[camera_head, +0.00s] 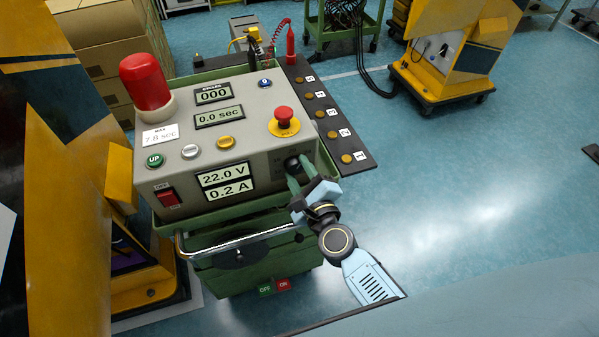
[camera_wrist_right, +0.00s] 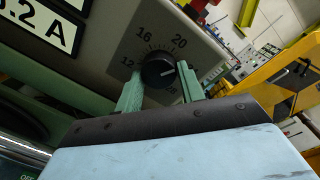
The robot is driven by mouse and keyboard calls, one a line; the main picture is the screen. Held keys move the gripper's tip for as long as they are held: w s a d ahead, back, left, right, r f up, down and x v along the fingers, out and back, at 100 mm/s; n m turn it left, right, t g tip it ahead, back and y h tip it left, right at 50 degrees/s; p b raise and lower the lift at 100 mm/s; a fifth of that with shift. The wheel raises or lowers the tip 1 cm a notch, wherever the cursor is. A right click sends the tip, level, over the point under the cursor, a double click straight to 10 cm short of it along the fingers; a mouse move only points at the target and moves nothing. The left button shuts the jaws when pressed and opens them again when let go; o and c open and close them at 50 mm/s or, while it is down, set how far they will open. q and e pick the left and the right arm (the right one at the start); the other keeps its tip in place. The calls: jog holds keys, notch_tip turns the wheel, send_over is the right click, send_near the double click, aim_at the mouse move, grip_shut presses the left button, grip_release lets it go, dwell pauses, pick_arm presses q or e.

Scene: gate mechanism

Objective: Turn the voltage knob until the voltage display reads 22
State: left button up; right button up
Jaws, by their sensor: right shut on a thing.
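The voltage display (camera_head: 223,175) on the front of the grey control box (camera_head: 255,155) reads 22.0 V. The black voltage knob (camera_head: 292,163) is at the right of the front face, partly covered by my gripper. My left gripper is not in view.
Below the voltage display, another display (camera_head: 231,189) reads 0.2 A. The box top carries a red emergency button (camera_head: 284,115), a red lamp (camera_head: 146,82) and several small buttons. A metal handle (camera_head: 240,240) runs along the cart front. Blue floor lies open at right.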

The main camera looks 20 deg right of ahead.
jog(key=o, duration=1)
jog(key=shift+c, duration=0.2)
jog(key=shift+s, duration=0.1)
jog(key=s+d+b, duration=0.1)
jog(key=s, duration=1.2)
jog(key=shift+d+r, duration=0.15)
jog(key=shift+r, duration=0.1)
dwell(0.6)
